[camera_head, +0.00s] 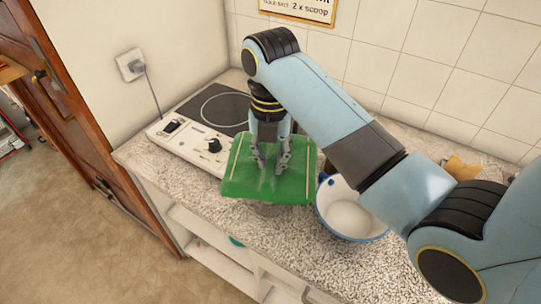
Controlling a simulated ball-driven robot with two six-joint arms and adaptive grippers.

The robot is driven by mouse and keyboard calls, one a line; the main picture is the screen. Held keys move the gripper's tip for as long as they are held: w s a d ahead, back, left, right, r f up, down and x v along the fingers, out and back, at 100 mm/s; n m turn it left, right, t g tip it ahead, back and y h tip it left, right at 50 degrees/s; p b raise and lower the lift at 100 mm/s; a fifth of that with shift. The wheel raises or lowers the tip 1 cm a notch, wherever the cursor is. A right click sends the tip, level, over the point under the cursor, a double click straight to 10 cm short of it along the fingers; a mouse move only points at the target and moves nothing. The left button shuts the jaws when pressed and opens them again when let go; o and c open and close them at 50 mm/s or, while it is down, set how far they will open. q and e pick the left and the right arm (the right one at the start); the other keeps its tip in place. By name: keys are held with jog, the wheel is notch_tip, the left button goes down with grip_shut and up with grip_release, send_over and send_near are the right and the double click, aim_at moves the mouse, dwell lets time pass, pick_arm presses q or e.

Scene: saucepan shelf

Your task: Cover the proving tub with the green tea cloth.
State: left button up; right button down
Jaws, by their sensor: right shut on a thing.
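The green tea cloth (240,185) is spread roughly flat on or above the worktop, in front of and to the right of the hob. My right gripper (270,168) points down at the middle of the cloth and is shut on it. What lies under the cloth is hidden; a small greyish patch shows below its front edge. I cannot make out the proving tub for sure. A white round vessel with a blue rim (350,215) stands uncovered just right of the cloth. My left gripper is not in view.
A hob with a white control panel (187,142) is at the left, close to the cloth. A wall socket (130,65) has its cord hanging down. A yellowish object (462,168) lies at the back right. Speckled worktop (285,240) is free in front.

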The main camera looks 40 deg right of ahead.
jog(key=shift+f, duration=0.4)
dwell(0.6)
jog(key=c, duration=1.1)
grip_release()
jog(key=shift+r, duration=0.1)
jog(key=shift+r, duration=3.4)
